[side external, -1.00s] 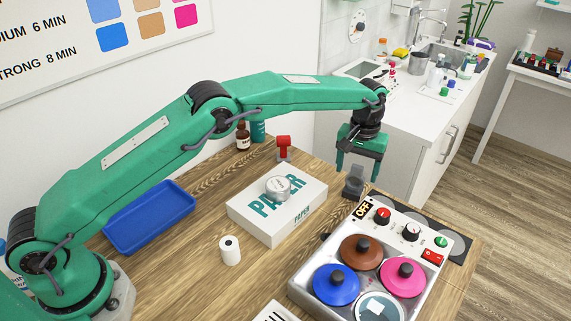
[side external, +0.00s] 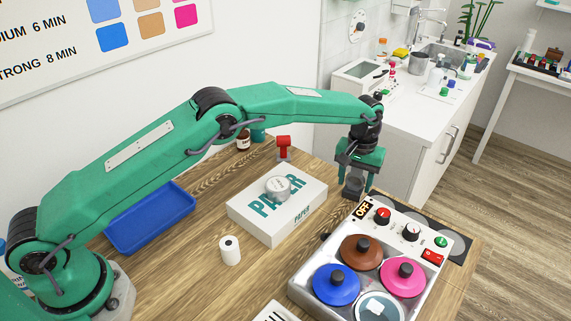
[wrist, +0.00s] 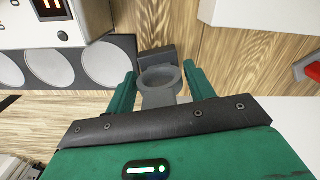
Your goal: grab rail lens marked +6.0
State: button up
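My gripper (side external: 358,186) is lowered at the far edge of the wooden table, pointing down. In the wrist view its two green fingers (wrist: 161,92) are open, one on each side of a grey round, cup-like piece (wrist: 160,80) with a dark square part behind it. This piece also shows in the side view (side external: 354,187), partly hidden by the fingers. I cannot tell whether the fingers touch it. A dark strip with pale round discs (wrist: 50,66) lies left of the gripper in the wrist view and behind the control box in the side view (side external: 453,243). No +6.0 mark is readable.
A white control box (side external: 330,270) with knobs and coloured round lids stands close in front of the gripper.

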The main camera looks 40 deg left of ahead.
jog(key=c, duration=0.7)
jog(key=shift+o, duration=0.2)
jog(key=shift+r, duration=0.15)
notch_tip(320, 180, up, 10)
jog(key=shift+f, duration=0.1)
dwell(0.3)
